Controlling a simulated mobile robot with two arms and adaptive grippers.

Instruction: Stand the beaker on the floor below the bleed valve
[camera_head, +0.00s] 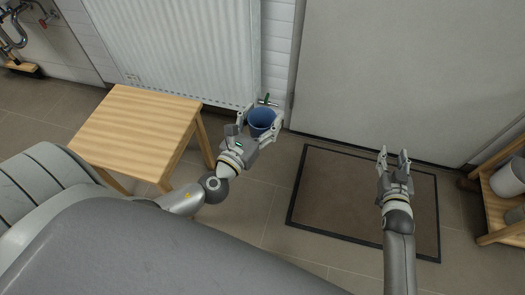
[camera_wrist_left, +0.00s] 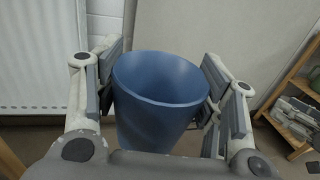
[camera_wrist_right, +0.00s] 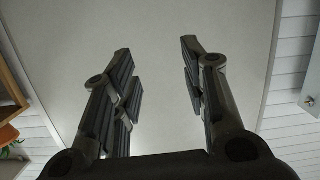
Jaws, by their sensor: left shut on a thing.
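A blue beaker (camera_head: 262,119) is held upright between the fingers of my left gripper (camera_head: 262,121), close to the lower right corner of the radiator. In the left wrist view the beaker (camera_wrist_left: 158,100) fills the space between both finger pads of the left gripper (camera_wrist_left: 160,90); its inside looks empty. The bleed valve (camera_head: 267,100) shows as a small fitting with a dark handle at the radiator's lower right, just behind the beaker. The floor spot under the beaker is hidden. My right gripper (camera_head: 393,158) is open and empty above the doormat; its fingers are apart in the right wrist view (camera_wrist_right: 163,85).
A white radiator (camera_head: 175,45) hangs on the wall. A wooden table (camera_head: 138,125) stands left of my left gripper. A brown doormat (camera_head: 330,190) lies before a grey door (camera_head: 400,70). A wooden shelf (camera_head: 492,222) with containers stands at the far right.

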